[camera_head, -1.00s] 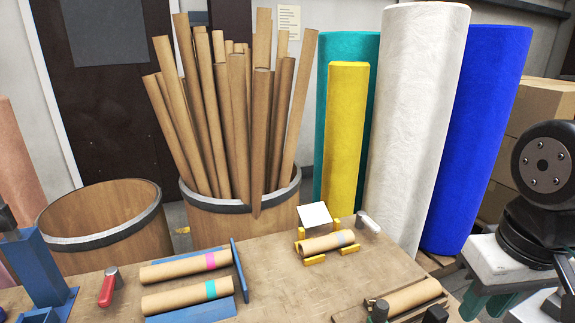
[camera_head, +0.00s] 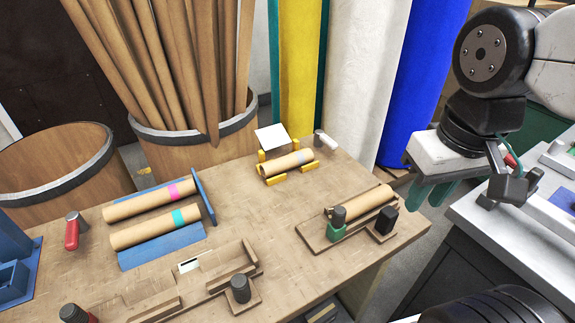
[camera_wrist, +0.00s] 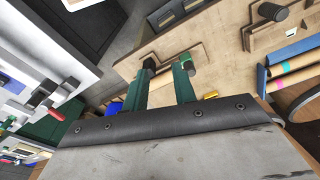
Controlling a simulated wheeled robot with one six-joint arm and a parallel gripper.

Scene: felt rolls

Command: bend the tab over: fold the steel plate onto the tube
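A pale square plate (camera_head: 272,137) stands tilted up at the back edge of a yellow cradle (camera_head: 304,169). The plate is not folded over the tube. My gripper (camera_head: 426,198) hangs at the right of the head view, past the bench's right edge and apart from plate and tube. Its two green fingers are spread with nothing between them; the wrist view also shows the gripper (camera_wrist: 163,74) open. The plate cannot be made out in the wrist view.
A white-handled lever (camera_head: 325,139) stands right of the cradle. Another tube (camera_head: 362,204) lies in a wooden fixture with dark and green knobs at the bench's right. Two banded tubes (camera_head: 150,200) lie at left. The middle of the bench (camera_head: 240,190) is clear. A grey table stands at right.

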